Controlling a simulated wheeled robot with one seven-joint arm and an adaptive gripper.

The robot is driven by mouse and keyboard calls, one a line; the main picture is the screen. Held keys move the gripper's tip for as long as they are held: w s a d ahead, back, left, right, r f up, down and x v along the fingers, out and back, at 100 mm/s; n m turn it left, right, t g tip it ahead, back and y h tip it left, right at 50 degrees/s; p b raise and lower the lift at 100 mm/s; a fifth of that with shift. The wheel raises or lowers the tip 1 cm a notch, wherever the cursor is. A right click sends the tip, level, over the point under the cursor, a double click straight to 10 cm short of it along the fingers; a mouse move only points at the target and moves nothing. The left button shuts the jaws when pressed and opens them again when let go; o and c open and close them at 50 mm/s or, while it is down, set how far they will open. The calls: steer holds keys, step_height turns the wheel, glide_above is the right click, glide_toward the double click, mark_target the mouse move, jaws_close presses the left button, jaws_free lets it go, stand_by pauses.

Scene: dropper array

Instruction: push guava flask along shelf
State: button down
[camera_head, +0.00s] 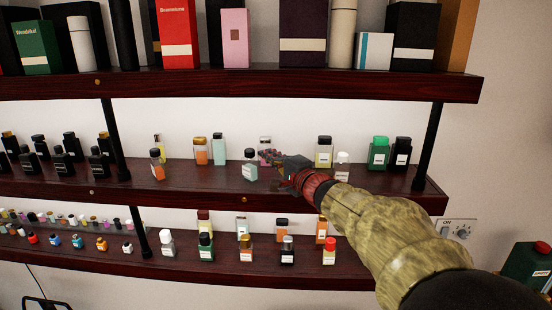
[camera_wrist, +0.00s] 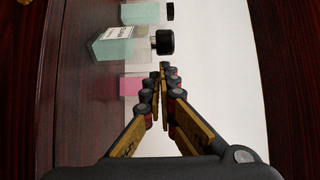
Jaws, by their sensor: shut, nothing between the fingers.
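A small pink flask, which I take to be the guava one, stands on the middle shelf (camera_head: 215,178). In the head view its upper part (camera_head: 265,142) shows just behind my gripper (camera_head: 264,155), which hides the rest. In the wrist view the pink flask (camera_wrist: 132,85) lies left of my fingers, which overlap part of it. I cannot tell whether they touch. My gripper (camera_wrist: 162,68) is shut and empty, its fingertips together.
A pale teal flask with a black cap (camera_head: 250,172) stands just left of my fingertips, and another teal one (camera_head: 219,150) farther left. An orange flask (camera_head: 201,152) is beyond. Right of them stand a yellow flask (camera_head: 324,155) and a white-capped flask (camera_head: 342,168), near my forearm.

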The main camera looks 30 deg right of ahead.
steer(key=shift+w, duration=0.8)
steer(key=b, duration=0.1)
steer(key=a+b, duration=0.1)
steer(key=shift+s+f+b, duration=0.2)
steer(key=shift+s+b, duration=0.05)
steer(key=shift+b, duration=0.05)
steer(key=shift+s+a+r+b, duration=0.1)
steer(key=shift+s+a+b, duration=0.1)
steer(key=shift+a+b, duration=0.4)
steer(key=shift+d+r, duration=0.1)
steer(key=shift+d, duration=0.05)
steer(key=shift+d, duration=0.1)
